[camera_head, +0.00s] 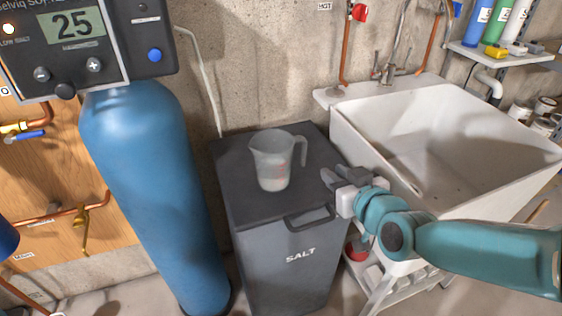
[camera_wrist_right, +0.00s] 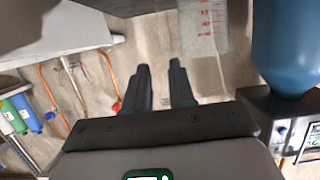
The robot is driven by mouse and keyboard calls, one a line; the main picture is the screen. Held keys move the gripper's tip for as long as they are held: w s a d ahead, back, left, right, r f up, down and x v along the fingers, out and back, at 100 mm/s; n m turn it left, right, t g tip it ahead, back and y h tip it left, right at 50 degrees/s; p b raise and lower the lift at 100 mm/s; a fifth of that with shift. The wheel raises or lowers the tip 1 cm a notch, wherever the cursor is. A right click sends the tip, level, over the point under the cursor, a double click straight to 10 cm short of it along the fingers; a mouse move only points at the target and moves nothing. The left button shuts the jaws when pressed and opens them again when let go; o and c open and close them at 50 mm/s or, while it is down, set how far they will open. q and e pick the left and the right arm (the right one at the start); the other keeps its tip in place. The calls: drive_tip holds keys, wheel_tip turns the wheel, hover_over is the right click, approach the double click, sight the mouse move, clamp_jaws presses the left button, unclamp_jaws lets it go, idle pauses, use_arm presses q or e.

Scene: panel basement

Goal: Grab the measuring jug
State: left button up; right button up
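The measuring jug (camera_head: 271,168) is translucent with red markings. It stands upright on the dark lid of the salt bin (camera_head: 240,195), its handle to the right and its spout to the left. My right gripper (camera_head: 328,179) is to the right of the jug, apart from it, near the bin's right edge. In the right wrist view the two fingers of the gripper (camera_wrist_right: 162,72) are apart with nothing between them. The jug (camera_wrist_right: 205,28) shows there beyond the fingers, at the upper right, partly cut off. My left gripper is not in view.
A tall blue tank (camera_head: 150,170) with a control head stands left of the bin. A white sink (camera_head: 450,150) is close on the right, behind my right arm. A shelf with bottles (camera_head: 510,52) is at the far right. The lid around the jug is clear.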

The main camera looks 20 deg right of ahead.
hover_over(303, 163)
drive_tip(key=s, duration=0.4)
wheel_tip(303, 163, down, 3)
drive_tip(key=shift+s+d+f, duration=0.1)
drive_tip(key=x, duration=0.5)
drive_tip(key=shift+f, duration=0.2)
drive_tip(key=shift+r, duration=0.1)
drive_tip(key=shift+c, duration=0.3)
clamp_jaws()
